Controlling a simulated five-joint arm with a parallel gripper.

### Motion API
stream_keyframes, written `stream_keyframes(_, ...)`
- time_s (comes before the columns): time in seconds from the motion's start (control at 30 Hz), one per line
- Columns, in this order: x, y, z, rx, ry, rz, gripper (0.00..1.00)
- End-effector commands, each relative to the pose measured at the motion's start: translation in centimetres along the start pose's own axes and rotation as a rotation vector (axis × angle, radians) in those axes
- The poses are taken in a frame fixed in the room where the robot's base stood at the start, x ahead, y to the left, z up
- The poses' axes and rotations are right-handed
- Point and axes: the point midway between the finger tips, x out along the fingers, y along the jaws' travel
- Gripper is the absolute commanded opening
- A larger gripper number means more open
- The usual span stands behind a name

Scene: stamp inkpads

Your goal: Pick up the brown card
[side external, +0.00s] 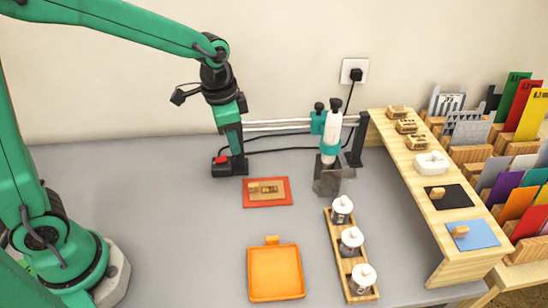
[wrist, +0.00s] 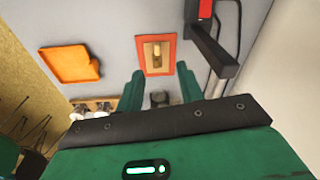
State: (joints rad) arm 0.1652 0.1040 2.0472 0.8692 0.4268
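A tan-brown rectangle (side external: 256,195) lies flat on a red-orange square pad (side external: 285,201) on the grey table, with a small wooden piece on it. It looks like the brown card, but I cannot tell for sure. In the wrist view the brown rectangle (wrist: 149,63) sits inside the red-orange pad (wrist: 170,46), ahead of my fingertips. My gripper (side external: 231,118) hangs above the table, up and left of the pad in the side view. In the wrist view my gripper (wrist: 160,70) has its two green fingers apart, with nothing held between them.
A black post with a red-topped base (side external: 222,168) and rails stand behind the pad. A teal-and-white press (side external: 330,135) stands right of it. An orange tray (side external: 275,272) and a wooden jar rack (side external: 337,243) lie nearer. A wooden shelf (side external: 411,190) and coloured cards (side external: 507,187) are at right.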

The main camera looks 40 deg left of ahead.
Motion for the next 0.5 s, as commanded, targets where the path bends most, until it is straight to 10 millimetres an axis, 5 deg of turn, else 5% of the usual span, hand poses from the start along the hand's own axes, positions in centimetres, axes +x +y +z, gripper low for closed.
stream_keyframes(0.3, 5.7, 0.5, -3.1, 0.148, -0.085, 0.047, 0.37)
stream_keyframes(0.5, 7.3, 0.8, -3.9, 0.19, -0.104, 0.06, 0.37)
